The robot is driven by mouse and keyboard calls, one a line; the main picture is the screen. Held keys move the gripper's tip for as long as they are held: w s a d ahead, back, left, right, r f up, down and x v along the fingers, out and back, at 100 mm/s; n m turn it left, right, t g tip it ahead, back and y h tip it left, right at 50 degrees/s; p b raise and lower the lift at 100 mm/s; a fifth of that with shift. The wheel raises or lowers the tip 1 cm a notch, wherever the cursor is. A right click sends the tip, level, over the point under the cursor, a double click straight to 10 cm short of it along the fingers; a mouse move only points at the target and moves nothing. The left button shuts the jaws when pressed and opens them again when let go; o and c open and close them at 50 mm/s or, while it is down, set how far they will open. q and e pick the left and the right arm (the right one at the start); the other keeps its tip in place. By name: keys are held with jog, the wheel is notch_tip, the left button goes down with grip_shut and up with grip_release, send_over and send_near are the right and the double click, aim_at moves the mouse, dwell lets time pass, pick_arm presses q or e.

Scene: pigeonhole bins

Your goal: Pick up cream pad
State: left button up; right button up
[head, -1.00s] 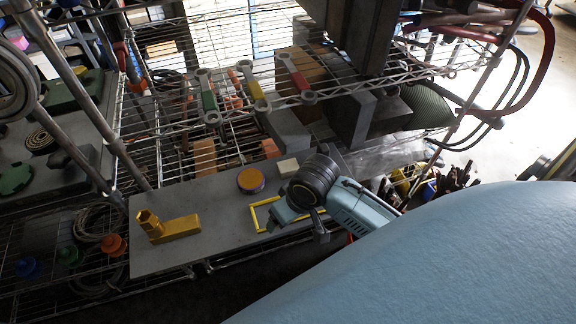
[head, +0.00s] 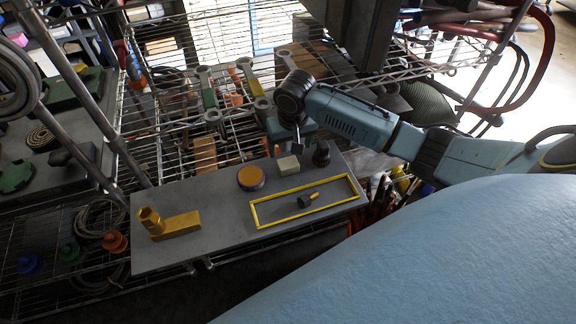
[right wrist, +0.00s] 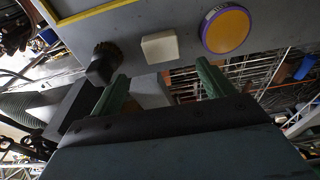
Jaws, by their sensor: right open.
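The cream pad (head: 288,165) is a small pale block on the far edge of the grey board (head: 215,205), between an orange disc with a purple rim (head: 251,178) and a dark knob (head: 321,154). In the right wrist view the pad (right wrist: 160,47) lies just ahead of the fingertips, in line with the gap between them. My right gripper (right wrist: 162,75) is open with its two green fingers apart and nothing between them. In the head view the right gripper (head: 292,133) is just beyond the pad, its fingers mostly hidden. My left gripper is not in view.
A yellow rectangular outline (head: 305,200) with a dark-headed bolt (head: 307,200) inside lies on the board's right part. A yellow L-shaped block (head: 168,224) stands at its left end. Wire shelving with wrenches (head: 208,95) lies behind; the board's middle is clear.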

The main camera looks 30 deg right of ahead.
aim_at(288, 162)
jog(key=shift+w+f, duration=0.2)
jog(key=shift+f, duration=1.6)
jog(key=shift+w+f, duration=0.2)
jog(key=shift+f, duration=1.55)
jog(key=shift+c, duration=0.4)
jog(key=c, duration=1)
